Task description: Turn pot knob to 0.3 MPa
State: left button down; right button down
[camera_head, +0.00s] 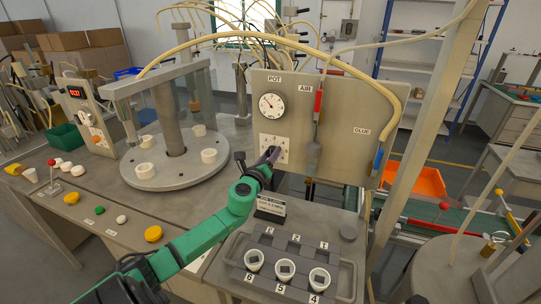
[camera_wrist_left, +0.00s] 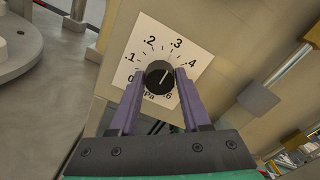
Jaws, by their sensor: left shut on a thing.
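The pot knob (camera_wrist_left: 160,77) is round and black, on a white square dial plate (camera_wrist_left: 150,37) marked in MPa. Its pale line slants up and to the right, toward the .3 to .4 side; I cannot read the exact setting. In the head view the dial plate (camera_head: 283,142) is on the grey panel (camera_head: 330,107) below the POT label. My left gripper (camera_wrist_left: 161,80) has its purple fingers on either side of the knob, shut on it. It also shows in the head view (camera_head: 273,155), hiding the knob there. My right gripper is not in view.
A white round gauge (camera_head: 271,105) is above the dial plate. A round turntable (camera_head: 180,172) is to the left. A yellow hose (camera_head: 290,39) arches over the panel.

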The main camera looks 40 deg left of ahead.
pick_arm(q)
jog(key=c, duration=0.7)
grip_release()
jog(key=shift+f, duration=0.3)
jog(key=o, duration=0.3)
jog(key=shift+r, duration=0.15)
jog(key=shift+s, duration=0.15)
jog(key=b+v, duration=0.1)
jog(key=v, duration=1.3)
jog(key=shift+s+d+b, duration=0.2)
jog(key=shift+b, duration=0.15)
